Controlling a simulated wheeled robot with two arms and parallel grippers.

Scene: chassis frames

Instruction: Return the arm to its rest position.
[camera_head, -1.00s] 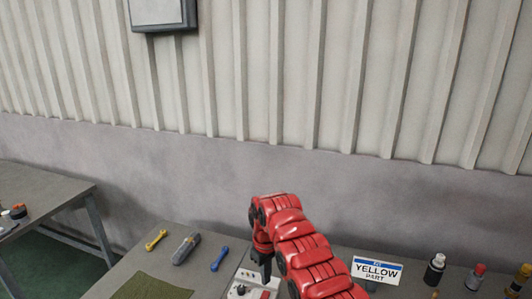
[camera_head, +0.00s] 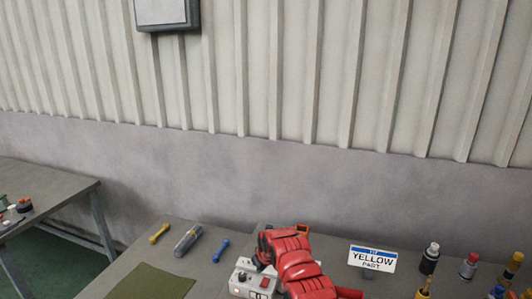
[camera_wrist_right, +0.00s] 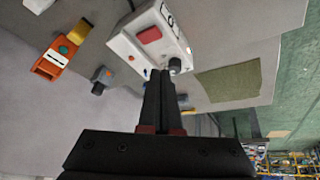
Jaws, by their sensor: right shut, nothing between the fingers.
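My right arm (camera_head: 295,265), red and jointed, rises from the bottom of the head view over the workbench. Its gripper is hidden there behind the arm. In the right wrist view my right gripper (camera_wrist_right: 160,78) is shut and empty, with its black fingers pressed together. The fingertips show just in front of a white control box (camera_wrist_right: 130,45) with a red button (camera_wrist_right: 149,35) and a dark knob (camera_wrist_right: 174,65). I cannot tell whether they touch it. The box (camera_head: 241,281) also shows left of the arm in the head view. My left gripper is not in view.
A yellow wrench (camera_head: 159,234), a grey tool (camera_head: 187,241), a blue wrench (camera_head: 221,250) and a green mat (camera_head: 150,284) lie left. A corrugated wall (camera_head: 300,75) stands behind.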

